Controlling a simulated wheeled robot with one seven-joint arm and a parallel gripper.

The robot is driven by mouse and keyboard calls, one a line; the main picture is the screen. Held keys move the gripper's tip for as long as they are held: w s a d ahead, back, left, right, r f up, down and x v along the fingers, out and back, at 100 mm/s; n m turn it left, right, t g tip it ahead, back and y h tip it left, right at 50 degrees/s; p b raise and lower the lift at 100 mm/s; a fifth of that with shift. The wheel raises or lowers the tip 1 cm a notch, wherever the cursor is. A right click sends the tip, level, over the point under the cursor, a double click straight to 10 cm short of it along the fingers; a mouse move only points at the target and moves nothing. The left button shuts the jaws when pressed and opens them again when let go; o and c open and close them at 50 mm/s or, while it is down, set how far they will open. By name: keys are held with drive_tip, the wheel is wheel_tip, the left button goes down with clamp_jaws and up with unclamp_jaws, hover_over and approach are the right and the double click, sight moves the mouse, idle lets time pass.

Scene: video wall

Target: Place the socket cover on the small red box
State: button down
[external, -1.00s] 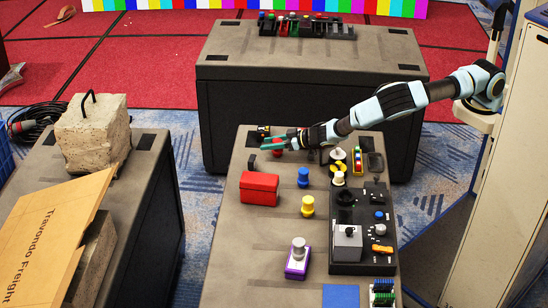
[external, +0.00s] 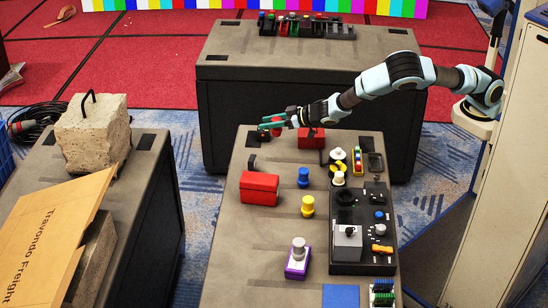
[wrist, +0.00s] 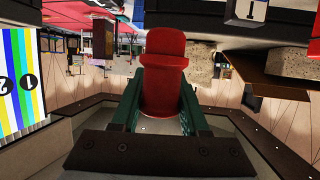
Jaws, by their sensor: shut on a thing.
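My gripper (external: 273,124) is above the far left part of the table, shut on a red rounded piece (external: 277,132) that looks like the socket cover. In the wrist view, the red piece (wrist: 165,60) has a wide rim and sits between the green fingers of my gripper (wrist: 163,88). The small red box (external: 311,139) stands on the table, right of the held piece and partly behind my wrist. A larger red box (external: 259,188) sits nearer the camera. The held piece appears clear of both boxes.
Blue (external: 303,177) and yellow (external: 308,207) knobbed pieces stand mid-table. A black panel (external: 345,260) with parts fills the right side. A purple box (external: 297,262) with a grey knob stands near the front. The left front of the table is clear.

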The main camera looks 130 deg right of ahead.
drive_tip(key=w+a+r+n+t+y+b, duration=0.1)
drive_tip(key=w+a+r+n+t+y, duration=0.1)
drive_tip(key=w+a, duration=0.3)
drive_tip(key=w+a+r+n+t+y+b, duration=0.1)
drive_tip(key=w+a+n+t+y, duration=0.1)
drive_tip(key=w, duration=0.5)
wheel_tip(320, 180, up, 6)
drive_tip(key=n+t+y+b, duration=0.1)
drive_tip(key=n+t+y, duration=0.1)
drive_tip(key=n+y, duration=0.2)
hover_over(251, 181)
wheel_tip(251, 181, down, 9)
drive_tip(key=shift+s+p, duration=0.1)
drive_tip(key=shift+p, duration=0.65)
drive_tip(key=shift+d+f, duration=0.1)
drive_tip(key=shift+f, duration=0.05)
drive_tip(key=shift+c, duration=2.1)
unclamp_jaws()
